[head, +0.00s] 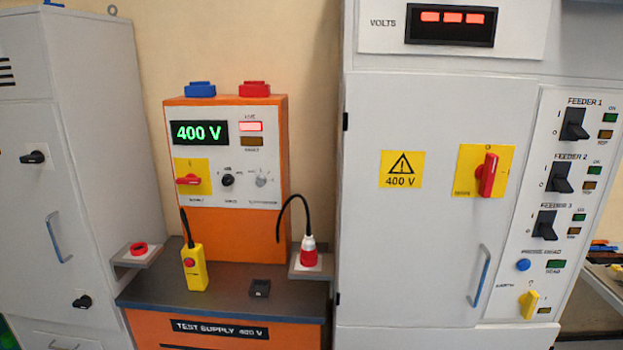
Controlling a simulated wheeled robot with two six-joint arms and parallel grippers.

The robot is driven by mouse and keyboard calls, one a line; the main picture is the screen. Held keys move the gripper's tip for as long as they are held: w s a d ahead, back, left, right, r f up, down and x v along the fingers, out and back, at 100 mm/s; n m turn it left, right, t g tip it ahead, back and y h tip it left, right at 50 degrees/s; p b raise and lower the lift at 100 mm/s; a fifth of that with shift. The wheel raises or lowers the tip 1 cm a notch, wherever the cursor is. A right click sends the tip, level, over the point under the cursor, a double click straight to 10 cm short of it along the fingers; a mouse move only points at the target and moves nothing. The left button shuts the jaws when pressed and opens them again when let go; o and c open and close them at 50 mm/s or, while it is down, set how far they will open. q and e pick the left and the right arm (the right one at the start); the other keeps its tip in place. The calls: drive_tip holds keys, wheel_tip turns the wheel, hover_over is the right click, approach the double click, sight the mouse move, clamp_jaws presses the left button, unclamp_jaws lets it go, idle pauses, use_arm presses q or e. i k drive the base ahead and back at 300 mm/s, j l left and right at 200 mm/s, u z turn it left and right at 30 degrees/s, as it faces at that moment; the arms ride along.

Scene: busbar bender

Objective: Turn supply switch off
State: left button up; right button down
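The supply switch (188,180) is a red handle on a yellow plate, low on the left of the test supply's white panel. Its handle lies about horizontal. Above it the green display (199,132) reads 400 V. The red lamp (251,127) beside the display is lit, and the amber lamp (251,142) below it looks dark. The orange test supply unit (240,235) stands on a dark-topped orange bench. Neither of my grippers shows in the head view.
A yellow pendant (194,268) stands on the bench top (225,295) below the switch. A red-and-white plug (308,250) with a black cable sits on the right shelf. The right grey cabinet has another red rotary handle (488,174) on yellow. A grey cabinet (100,150) stands left.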

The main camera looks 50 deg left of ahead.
sight(189, 179)
drive_tip(key=u, duration=2.45)
